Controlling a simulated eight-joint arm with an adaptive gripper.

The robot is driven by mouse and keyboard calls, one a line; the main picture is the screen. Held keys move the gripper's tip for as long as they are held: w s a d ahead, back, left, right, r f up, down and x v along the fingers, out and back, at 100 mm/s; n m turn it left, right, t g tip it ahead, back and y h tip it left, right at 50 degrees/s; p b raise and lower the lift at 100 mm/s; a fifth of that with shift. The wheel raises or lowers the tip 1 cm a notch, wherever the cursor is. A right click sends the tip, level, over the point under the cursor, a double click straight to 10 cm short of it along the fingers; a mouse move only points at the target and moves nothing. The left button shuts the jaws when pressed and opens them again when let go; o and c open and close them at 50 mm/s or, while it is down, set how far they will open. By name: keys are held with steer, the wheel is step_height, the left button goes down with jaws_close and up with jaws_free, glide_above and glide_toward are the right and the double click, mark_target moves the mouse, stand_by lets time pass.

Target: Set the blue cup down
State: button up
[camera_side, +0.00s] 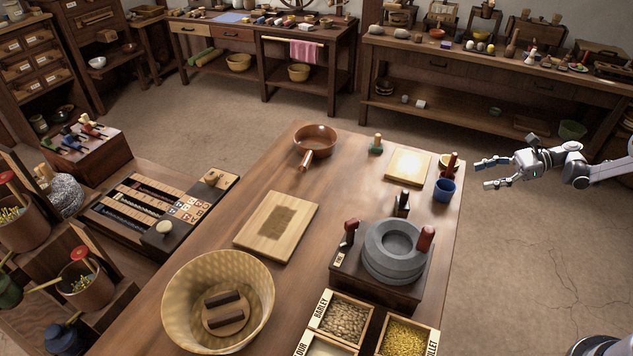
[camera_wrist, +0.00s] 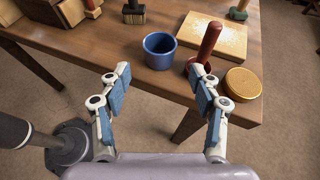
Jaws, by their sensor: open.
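The blue cup (camera_side: 444,189) stands upright on the wooden table near its right edge in the side view. It also shows in the wrist view (camera_wrist: 160,50), upright on the table just beyond my fingertips, with its open top visible. My gripper (camera_side: 487,173) is open and empty, off the table's right edge and apart from the cup. In the wrist view its blue-padded fingers (camera_wrist: 163,80) are spread wide, with the table edge and floor between them.
A dark red handled tool (camera_wrist: 207,43) stands right of the cup, near a round golden lid (camera_wrist: 243,82). A pale board (camera_side: 408,167) lies behind the cup. A small brush (camera_side: 402,204) stands left of it. The stone quern (camera_side: 394,252) sits nearer the front.

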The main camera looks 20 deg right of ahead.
steer(key=s+a+r+n+g+h, duration=0.15)
steer(key=a+r+n+h, duration=0.65)
steer(key=a+r, duration=0.8)
steer(key=s+a+r+n+t+h, duration=0.1)
steer(key=s+a+n+h, duration=0.1)
steer(key=s+n, duration=0.5)
steer(key=s+a+r+n+t+h, duration=0.1)
steer(key=s+a+n+t+h, duration=0.1)
steer(key=s+a+n, duration=0.2)
steer(key=s+n, duration=0.3)
steer(key=s, duration=0.5)
steer(key=shift+s+r+n+h, duration=0.15)
steer(key=shift+n+h, duration=0.15)
